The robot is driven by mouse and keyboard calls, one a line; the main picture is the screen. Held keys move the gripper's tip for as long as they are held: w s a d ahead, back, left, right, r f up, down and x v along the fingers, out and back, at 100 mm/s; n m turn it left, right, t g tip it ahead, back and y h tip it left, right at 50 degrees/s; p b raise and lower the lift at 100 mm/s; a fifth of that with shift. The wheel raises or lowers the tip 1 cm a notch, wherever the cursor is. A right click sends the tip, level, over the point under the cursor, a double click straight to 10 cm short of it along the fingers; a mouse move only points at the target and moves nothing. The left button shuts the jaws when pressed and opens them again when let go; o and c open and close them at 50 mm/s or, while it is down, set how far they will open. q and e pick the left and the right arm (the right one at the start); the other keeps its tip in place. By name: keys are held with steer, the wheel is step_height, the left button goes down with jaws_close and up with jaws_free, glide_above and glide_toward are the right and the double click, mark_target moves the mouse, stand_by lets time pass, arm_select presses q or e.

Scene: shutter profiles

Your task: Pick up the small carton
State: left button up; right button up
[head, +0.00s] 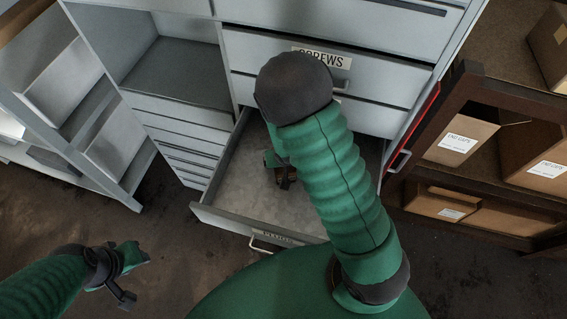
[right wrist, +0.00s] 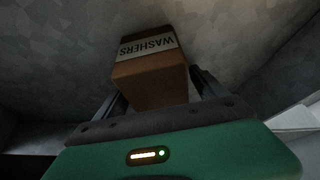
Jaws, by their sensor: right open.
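The small carton (right wrist: 150,82) is brown with a white label reading WASHERS, upside down in the right wrist view. It is in the open drawer (head: 235,222) of the grey cabinet. My right gripper (right wrist: 158,84) is open, with one dark finger on each side of the carton's near end. I cannot tell whether the fingers touch it. In the head view my right arm reaches down over the drawer and hides much of its inside and most of the carton. My left gripper (head: 134,277) is low at the left, outside the drawer, and appears empty; its jaw state is unclear.
The drawer's front has a label and a handle (head: 266,243). A closed drawer labelled SCREWS (head: 321,56) is above it. A dark shelf (head: 462,85) with several cardboard boxes stands at the right. Open grey shelving (head: 75,90) stands at the left. Floor is clear between.

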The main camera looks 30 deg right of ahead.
steer(key=shift+s, duration=0.15)
steer(key=shift+f, duration=0.1)
jaws_close()
stand_by(0.6)
